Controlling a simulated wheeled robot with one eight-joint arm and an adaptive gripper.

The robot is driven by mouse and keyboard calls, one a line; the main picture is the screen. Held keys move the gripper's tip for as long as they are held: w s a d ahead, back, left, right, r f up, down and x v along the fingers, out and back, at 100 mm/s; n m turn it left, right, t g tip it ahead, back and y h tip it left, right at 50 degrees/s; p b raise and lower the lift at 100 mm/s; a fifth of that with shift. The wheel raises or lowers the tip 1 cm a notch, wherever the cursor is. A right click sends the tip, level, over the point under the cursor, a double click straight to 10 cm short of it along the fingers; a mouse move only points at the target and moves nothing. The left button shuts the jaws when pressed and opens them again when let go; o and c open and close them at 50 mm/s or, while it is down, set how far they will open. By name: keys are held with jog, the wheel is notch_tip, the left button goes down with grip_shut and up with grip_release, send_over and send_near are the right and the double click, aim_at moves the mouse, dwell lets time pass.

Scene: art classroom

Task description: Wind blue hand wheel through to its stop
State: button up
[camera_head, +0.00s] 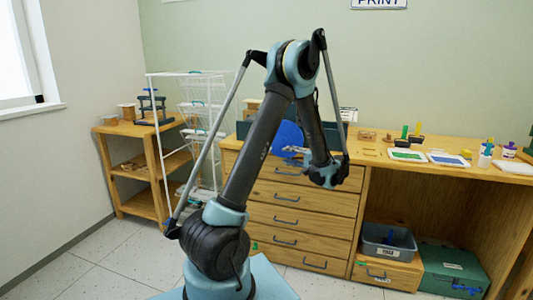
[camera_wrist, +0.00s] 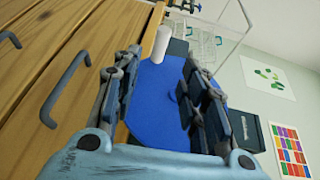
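The blue hand wheel (camera_head: 287,136) shows as a blue disc above the drawer fronts, partly hidden behind my arm and gripper. In the wrist view the wheel (camera_wrist: 155,98) fills the space between and beyond my fingers, and a pale cylindrical handle (camera_wrist: 161,44) stands at its upper edge. My gripper (camera_wrist: 162,65) is open, with one finger on each side of the picture and the handle seen between the tips. Nothing is held. I cannot tell whether a finger touches the wheel. In the head view my gripper (camera_head: 294,154) is in front of the wheel.
Wooden drawers (camera_head: 285,218) with metal pulls lie below the wheel; one pull (camera_wrist: 66,90) shows close left of my gripper. A white wire rack (camera_head: 203,110) stands left. Ink pads (camera_head: 408,155) lie on the bench to the right. The floor at left is clear.

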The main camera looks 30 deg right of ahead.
jog(key=x, duration=1.4)
jog(key=shift+c, duration=0.4)
jog(key=shift+s, duration=0.1)
grip_shut()
jog(key=shift+d, duration=0.1)
